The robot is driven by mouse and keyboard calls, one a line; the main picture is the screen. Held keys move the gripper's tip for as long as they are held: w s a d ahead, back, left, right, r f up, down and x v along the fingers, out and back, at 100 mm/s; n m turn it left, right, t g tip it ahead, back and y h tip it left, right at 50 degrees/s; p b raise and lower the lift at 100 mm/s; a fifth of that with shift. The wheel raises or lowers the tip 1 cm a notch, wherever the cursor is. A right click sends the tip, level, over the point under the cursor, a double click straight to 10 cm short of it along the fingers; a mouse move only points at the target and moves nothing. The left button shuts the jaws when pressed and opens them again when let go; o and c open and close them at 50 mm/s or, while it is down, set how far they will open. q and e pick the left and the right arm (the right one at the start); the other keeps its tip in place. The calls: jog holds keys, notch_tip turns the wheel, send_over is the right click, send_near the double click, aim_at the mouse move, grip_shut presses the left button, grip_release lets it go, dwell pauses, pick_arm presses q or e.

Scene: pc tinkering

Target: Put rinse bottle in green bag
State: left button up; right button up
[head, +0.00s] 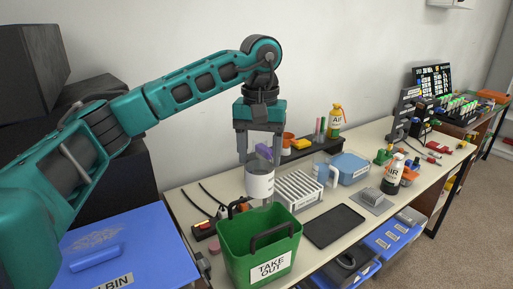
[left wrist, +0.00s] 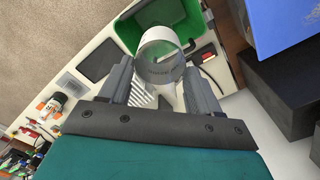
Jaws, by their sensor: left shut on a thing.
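My left gripper (head: 260,163) is shut on a white cylindrical object (head: 260,183), which I take to be the rinse bottle. Its lower part looks clear or greyish, and a purple part shows between the fingers. My right gripper is not in view.
A blue bin (head: 150,225) stands left of the bag. Blue drawers (head: 390,238) stand below the front edge.

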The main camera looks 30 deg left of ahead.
pick_arm(q)
jog(key=shift+f, duration=0.7)
send_over(259, 208)
jog(key=w+a, duration=0.2)
jog(key=w, duration=0.1)
jog(key=f, duration=0.3)
jog(key=f+b, duration=0.1)
jog(key=shift+s+d+f, duration=0.2)
jog(key=shift+s, duration=0.05)
notch_tip(259, 208, down, 9)
jog(key=b, duration=0.7)
notch_tip(259, 208, down, 8)
jog(key=b, duration=0.5)
jog(key=shift+r, duration=0.2)
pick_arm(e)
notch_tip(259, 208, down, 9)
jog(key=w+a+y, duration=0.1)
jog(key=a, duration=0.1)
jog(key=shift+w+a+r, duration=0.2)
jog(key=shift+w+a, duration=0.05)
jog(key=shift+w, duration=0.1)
pick_arm(q)
jog(key=shift+f, duration=0.35)
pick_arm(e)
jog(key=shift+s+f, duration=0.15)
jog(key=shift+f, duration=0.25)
pick_arm(q)
jog(key=o, duration=1.5)
